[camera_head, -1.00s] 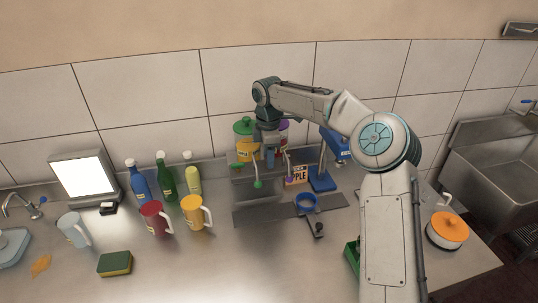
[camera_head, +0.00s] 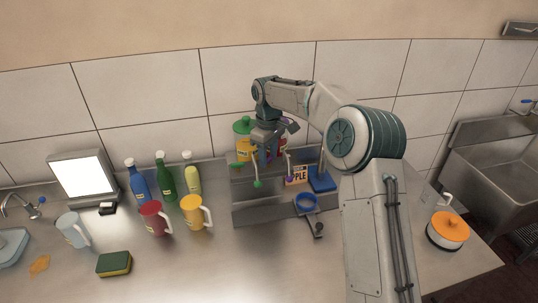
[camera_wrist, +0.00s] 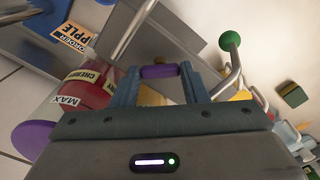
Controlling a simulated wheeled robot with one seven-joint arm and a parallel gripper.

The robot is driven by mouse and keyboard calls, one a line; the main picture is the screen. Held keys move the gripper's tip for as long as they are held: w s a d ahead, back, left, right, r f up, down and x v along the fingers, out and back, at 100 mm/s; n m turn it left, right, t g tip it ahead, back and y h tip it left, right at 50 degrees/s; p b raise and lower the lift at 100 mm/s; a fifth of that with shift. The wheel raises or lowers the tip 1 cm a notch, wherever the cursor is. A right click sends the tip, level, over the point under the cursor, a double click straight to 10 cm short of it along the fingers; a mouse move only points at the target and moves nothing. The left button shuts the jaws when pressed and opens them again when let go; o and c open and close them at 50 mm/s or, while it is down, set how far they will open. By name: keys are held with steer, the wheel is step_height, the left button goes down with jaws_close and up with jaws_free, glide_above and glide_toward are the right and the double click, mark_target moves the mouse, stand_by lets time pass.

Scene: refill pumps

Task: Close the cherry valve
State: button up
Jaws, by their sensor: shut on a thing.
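The cherry container (camera_wrist: 97,85) is red, labelled CHERRY and MAX, with a purple lid (camera_wrist: 34,138), at the left of the wrist view. A purple handle (camera_wrist: 160,71) lies across between my fingertips, in front of the container's label side. My gripper (camera_wrist: 165,84) is shut on this purple handle. In the head view, my gripper (camera_head: 268,148) is tilted down among the pump containers at the back and covers most of the red container. The handle's link to the valve is hard to make out.
A lever with a green knob (camera_wrist: 229,41) stands close beside my fingers. A green-lidded container (camera_head: 243,126) is left of my gripper. Mugs and bottles stand left.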

mark_target(269, 158)
steer(key=m, duration=0.4)
steer(key=shift+w+r+m, duration=0.1)
steer(key=shift+m, duration=2)
steer(key=o, duration=1)
step_height(269, 158, up, 8)
steer(key=shift+f+p, duration=0.1)
steer(key=shift+p, duration=0.25)
